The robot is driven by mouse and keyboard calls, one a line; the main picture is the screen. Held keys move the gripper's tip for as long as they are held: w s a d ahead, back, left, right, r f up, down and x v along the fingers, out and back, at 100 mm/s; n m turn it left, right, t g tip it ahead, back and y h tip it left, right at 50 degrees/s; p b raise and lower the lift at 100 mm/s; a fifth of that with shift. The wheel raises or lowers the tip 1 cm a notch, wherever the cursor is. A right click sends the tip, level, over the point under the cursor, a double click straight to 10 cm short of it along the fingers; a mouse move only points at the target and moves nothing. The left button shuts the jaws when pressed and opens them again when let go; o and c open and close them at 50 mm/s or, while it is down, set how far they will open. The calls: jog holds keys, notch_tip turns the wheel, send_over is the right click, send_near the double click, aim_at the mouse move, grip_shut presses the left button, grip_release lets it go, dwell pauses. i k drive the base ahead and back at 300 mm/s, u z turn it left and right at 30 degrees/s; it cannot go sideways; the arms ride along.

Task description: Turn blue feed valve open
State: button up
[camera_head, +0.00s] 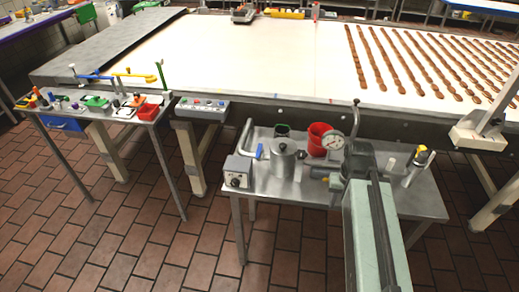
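A small blue lever (259,152), which looks like the blue feed valve's handle, stands roughly upright on the metal side table. It is between a bent metal pipe (246,137) and a lidded metal pot (284,160). Whether the valve is open or shut cannot be told at this size. Another, longer blue handle (95,77) lies at the far left by the conveyor edge, next to a yellow one. I cannot make out my gripper's fingers anywhere in the view.
A grey control box (238,174), a red cup (318,138) and a round gauge (333,141) crowd the side table (323,197). A pale green body with a dark rail (370,240) blocks its front right. Open tiled floor (150,225) lies to the left.

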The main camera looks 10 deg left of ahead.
aim_at(260, 147)
jog(key=k, duration=0.5)
jog(key=u, duration=0.95)
jog(key=i, duration=0.55)
jog(key=z, duration=0.35)
